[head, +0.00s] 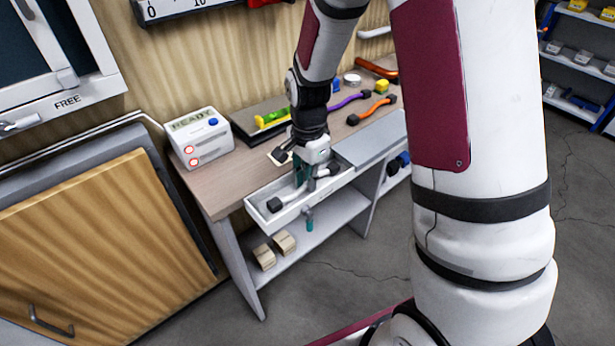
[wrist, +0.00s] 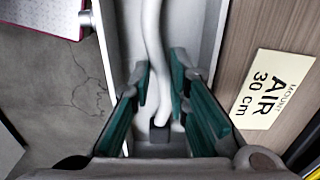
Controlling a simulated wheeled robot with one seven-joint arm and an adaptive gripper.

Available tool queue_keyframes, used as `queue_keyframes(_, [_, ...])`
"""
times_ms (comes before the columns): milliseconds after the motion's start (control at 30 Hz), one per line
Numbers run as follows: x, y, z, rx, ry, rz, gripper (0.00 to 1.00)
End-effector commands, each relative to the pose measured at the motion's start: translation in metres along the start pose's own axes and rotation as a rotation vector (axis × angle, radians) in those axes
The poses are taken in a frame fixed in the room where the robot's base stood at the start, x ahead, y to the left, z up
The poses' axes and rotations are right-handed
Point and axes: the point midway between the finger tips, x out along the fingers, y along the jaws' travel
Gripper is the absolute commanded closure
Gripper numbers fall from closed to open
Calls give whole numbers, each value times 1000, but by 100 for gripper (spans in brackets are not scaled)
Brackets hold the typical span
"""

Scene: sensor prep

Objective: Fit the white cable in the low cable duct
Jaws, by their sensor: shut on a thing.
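The low cable duct (head: 290,214) is a long white open channel along the front edge of the bench. Its walls flank the cable in the wrist view (wrist: 213,25). The white cable (head: 292,196) lies between the duct's walls, with a black end (head: 274,204) toward the left end of the duct. In the wrist view the cable (wrist: 153,45) runs lengthwise with a slight bend, and a black end (wrist: 160,132) shows near the gripper. My gripper (head: 305,180), with green finger pads (wrist: 161,85), reaches down into the duct and is shut on the cable. Whether the cable touches the duct floor is unclear.
A grey cover (head: 372,140) lies right of the open duct. A purple cable (head: 347,101) and an orange cable (head: 372,110) lie behind on the bench. A white READY box (head: 201,138) stands at the left. A label card (wrist: 275,88) lies beside the duct.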

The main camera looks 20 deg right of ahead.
Motion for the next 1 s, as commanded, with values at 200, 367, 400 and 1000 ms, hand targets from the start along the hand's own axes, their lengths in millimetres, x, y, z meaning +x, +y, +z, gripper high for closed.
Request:
queue_keyframes(200, [3,0,0,0,0,0,100])
queue_keyframes(367, [4,0,0,0,0,0,100])
queue_keyframes(400, [5,0,0,0,0,0,100])
queue_keyframes(1000, [6,0,0,0,0,0,60])
